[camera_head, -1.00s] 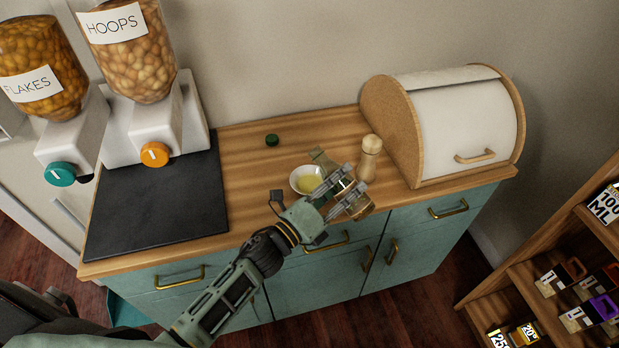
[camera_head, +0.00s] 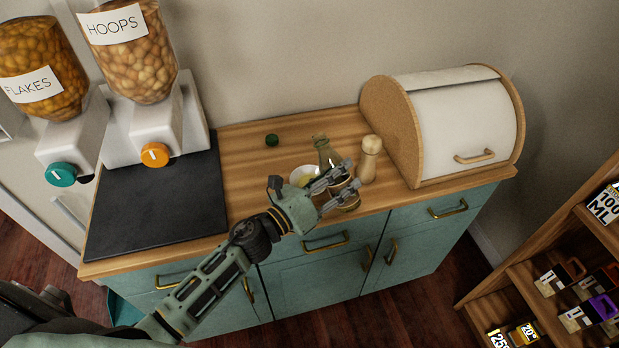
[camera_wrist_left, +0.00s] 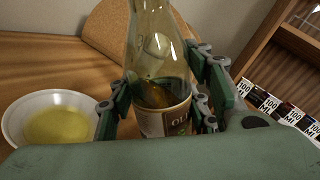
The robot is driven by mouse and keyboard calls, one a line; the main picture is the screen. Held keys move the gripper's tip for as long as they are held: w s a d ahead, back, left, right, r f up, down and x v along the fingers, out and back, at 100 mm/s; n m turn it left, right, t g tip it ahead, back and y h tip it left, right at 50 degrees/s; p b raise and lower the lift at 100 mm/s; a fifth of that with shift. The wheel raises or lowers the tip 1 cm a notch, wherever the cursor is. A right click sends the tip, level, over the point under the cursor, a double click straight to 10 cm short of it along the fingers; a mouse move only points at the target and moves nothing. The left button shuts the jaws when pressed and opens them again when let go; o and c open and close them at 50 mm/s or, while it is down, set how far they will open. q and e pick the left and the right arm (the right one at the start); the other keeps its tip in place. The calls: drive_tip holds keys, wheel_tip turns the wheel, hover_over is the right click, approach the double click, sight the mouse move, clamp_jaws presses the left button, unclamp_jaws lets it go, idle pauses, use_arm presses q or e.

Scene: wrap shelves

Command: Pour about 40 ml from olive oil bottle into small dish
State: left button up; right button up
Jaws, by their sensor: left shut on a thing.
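The olive oil bottle (camera_head: 328,153) is a greenish glass bottle with a label. My left gripper (camera_head: 338,190) is shut on it near the counter's front. In the left wrist view the bottle (camera_wrist_left: 160,60) stands between the fingers, close to upright, with amber oil low inside. The small dish (camera_head: 303,173) is a white bowl just left of the bottle, partly hidden by my gripper. In the left wrist view the dish (camera_wrist_left: 12,122) holds a pool of yellow oil. Whether the bottle's base touches the counter is hidden. My right gripper is not in view.
A dark green cap (camera_head: 272,140) lies behind the dish. A wooden mill (camera_head: 370,158) stands right of the bottle, beside the bread box (camera_head: 465,120). Cereal dispensers (camera_head: 150,125) and a black mat (camera_head: 165,200) are at left. Bare counter (camera_head: 245,180) lies between mat and dish.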

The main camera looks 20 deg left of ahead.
use_arm(q)
drive_tip(key=m, duration=0.4)
drive_tip(key=shift+s+d+r+g, duration=0.1)
drive_tip(key=shift+d+r+g, duration=0.05)
drive_tip(key=shift+d+g, duration=0.15)
wheel_tip(320, 180, up, 3)
drive_tip(key=m+p, duration=0.3)
drive_tip(key=shift+f, duration=0.2)
drive_tip(key=shift+f, duration=0.1)
